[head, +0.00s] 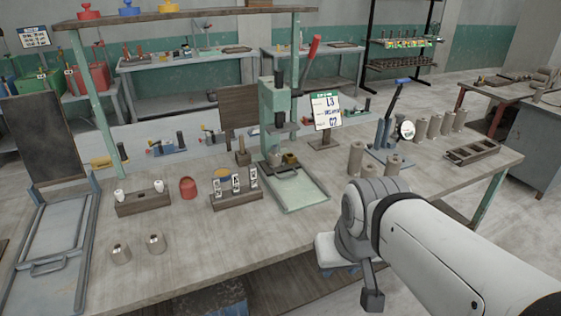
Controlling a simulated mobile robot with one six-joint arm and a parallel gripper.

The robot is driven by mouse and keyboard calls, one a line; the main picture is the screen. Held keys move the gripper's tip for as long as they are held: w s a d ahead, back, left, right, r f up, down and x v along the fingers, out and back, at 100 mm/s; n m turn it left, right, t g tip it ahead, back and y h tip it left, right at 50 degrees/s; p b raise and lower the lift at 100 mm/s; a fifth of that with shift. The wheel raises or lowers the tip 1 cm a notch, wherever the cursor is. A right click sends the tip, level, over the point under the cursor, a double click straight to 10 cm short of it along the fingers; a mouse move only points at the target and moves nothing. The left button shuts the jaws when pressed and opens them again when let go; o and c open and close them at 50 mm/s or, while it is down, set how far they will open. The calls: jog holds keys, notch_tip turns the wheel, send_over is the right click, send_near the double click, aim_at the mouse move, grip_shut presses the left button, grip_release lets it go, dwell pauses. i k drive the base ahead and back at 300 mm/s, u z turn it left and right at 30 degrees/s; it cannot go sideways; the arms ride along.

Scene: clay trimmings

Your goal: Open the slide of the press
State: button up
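A green press (272,110) with a red lever handle (314,47) stands upright near the middle of the bench. A flat pale green tray-like plate (300,192) extends from its foot toward the front edge; I cannot tell whether this is the slide or how it sits. A small brass-coloured part (290,160) is at the press foot. A smaller blue device (384,138) with a raised lever and a round dial stands to the right. My gripper (372,299) hangs low in front of the bench edge, apart from the press; its fingers are not clear.
A card stand (327,112) is right of the press. Grey cylinders (357,158) stand near my arm. A wooden block with labelled pieces (236,197), a red cup (188,187) and two small pots (121,254) are left. The front middle of the bench is clear.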

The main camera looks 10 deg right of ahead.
aim_at(289, 162)
jog(key=u, duration=0.05)
jog(key=i, duration=0.95)
jog(key=z, duration=0.05)
